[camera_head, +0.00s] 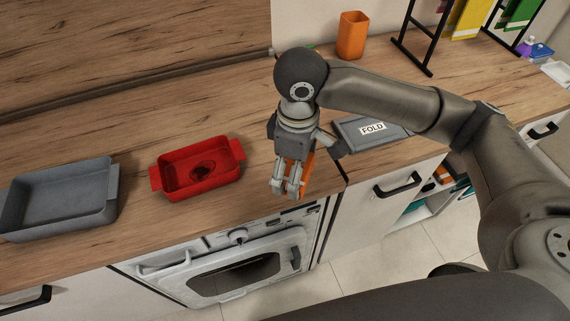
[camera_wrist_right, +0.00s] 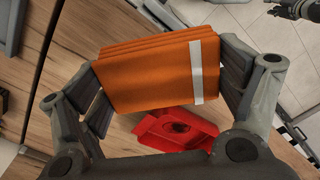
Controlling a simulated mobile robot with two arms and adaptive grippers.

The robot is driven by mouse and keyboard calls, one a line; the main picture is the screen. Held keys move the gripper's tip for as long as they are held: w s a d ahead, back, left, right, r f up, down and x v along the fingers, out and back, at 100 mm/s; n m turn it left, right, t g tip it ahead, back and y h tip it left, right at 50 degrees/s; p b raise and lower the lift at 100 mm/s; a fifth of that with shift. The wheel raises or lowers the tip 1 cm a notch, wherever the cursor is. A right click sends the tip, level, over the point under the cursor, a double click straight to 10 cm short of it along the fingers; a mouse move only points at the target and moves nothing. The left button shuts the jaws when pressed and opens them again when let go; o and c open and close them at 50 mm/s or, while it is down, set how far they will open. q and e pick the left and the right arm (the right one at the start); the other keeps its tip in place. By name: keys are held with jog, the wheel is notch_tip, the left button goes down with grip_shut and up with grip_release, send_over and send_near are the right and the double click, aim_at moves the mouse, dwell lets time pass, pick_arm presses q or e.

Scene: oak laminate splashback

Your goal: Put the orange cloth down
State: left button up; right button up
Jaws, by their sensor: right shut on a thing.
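My right gripper (camera_head: 287,188) hangs over the counter's front edge, above the oven, between the red dish and the grey FOLD board. It is shut on the orange cloth (camera_head: 306,173), which is mostly hidden behind the fingers in the head view. In the right wrist view the orange cloth (camera_wrist_right: 150,75) is a folded, layered stack with a pale stripe, between the two fingers. The grey board labelled FOLD (camera_head: 352,133) lies flat on the counter right of the gripper. Part of what looks like my left gripper (camera_wrist_right: 296,9) shows at the wrist view's top right corner, its jaws unclear.
A red dish (camera_head: 172,186) with a dark mark inside and a grey dish (camera_head: 20,207) stand on the wooden counter (camera_head: 130,145) to the left. An orange cup (camera_head: 352,35) and a black rack (camera_head: 410,48) stand at the back. The oven (camera_head: 240,270) is below.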

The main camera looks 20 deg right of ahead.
jog(key=w+a+r+n+p, duration=0.1)
jog(key=w+a+n, duration=0.1)
jog(key=a+n, duration=1.15)
jog(key=w+d+f+n+p, duration=0.1)
jog(key=w+d+f, duration=0.1)
jog(key=d, duration=0.2)
jog(key=w+d+f+n+p, duration=0.1)
jog(key=w+d+f, duration=0.2)
jog(key=d, duration=0.2)
jog(key=w+d+f+n+p, duration=0.1)
jog(key=w+d+f, duration=0.2)
jog(key=d, duration=0.1)
jog(key=shift+d+f+n+p, duration=0.1)
jog(key=shift+d+n+p, duration=0.15)
jog(key=shift+p, duration=0.15)
jog(key=shift+w+d+f, duration=0.2)
jog(key=shift+d+f, duration=0.1)
jog(key=shift+f, duration=0.2)
jog(key=f, duration=0.1)
jog(key=f+p, duration=0.2)
jog(key=shift+w+d, duration=0.1)
jog(key=shift+d, duration=0.15)
pick_arm(q)
notch_tip(320, 180, up, 7)
jog(key=shift+w+a, duration=0.25)
jog(key=shift+w, duration=0.05)
pick_arm(e)
jog(key=shift+f, duration=0.35)
pick_arm(q)
jog(key=shift+f, duration=0.1)
